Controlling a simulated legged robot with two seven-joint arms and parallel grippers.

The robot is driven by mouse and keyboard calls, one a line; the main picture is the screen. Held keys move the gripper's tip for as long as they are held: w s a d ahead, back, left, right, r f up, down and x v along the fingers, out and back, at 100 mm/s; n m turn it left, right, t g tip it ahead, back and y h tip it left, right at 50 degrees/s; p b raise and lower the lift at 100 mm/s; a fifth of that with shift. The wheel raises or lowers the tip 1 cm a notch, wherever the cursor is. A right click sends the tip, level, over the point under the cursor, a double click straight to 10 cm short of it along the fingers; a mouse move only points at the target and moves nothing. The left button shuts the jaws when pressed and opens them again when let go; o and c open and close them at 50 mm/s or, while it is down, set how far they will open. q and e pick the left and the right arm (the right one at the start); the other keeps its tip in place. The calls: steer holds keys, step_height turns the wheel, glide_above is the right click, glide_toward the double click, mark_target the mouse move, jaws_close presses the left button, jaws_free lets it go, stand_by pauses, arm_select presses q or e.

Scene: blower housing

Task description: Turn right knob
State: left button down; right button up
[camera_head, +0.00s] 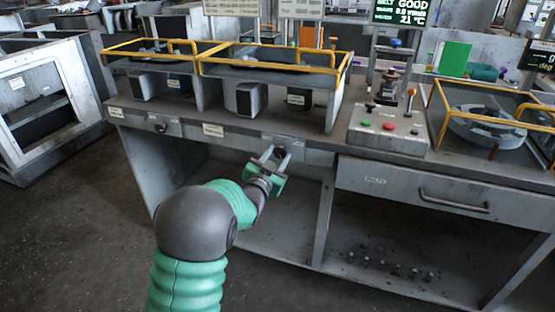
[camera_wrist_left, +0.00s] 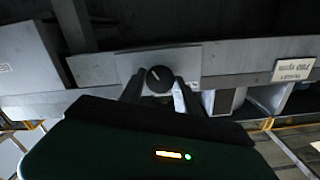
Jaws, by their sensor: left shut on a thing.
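The right knob (camera_wrist_left: 158,79) is a dark round dial with a small light mark. In the left wrist view it sits on a grey plate between the fingers of my left gripper (camera_wrist_left: 160,88). In the head view my left gripper (camera_head: 275,153) reaches the front panel (camera_head: 305,157) of the workbench, and its fingers mostly hide the knob there. The fingers are shut on the knob, one on each side. The left knob (camera_head: 160,127) is on the same panel, further left. My right gripper is not in view.
Yellow-railed bins (camera_head: 275,66) stand on the bench above the panel. A control box (camera_head: 388,127) with coloured buttons is to the right, above a drawer (camera_head: 440,190) with a dark handle. The space below the panel is open, with small loose parts on the lower right shelf.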

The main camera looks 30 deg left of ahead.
arm_select(q)
steer(key=shift+m, duration=0.8)
steer(key=c, duration=0.9)
jaws_free()
steer(key=shift+s, duration=0.1)
steer(key=b+v, duration=0.8)
steer(key=v, duration=0.8)
steer(key=shift+s+f+b, duration=0.1)
steer(key=shift+s+b, duration=0.2)
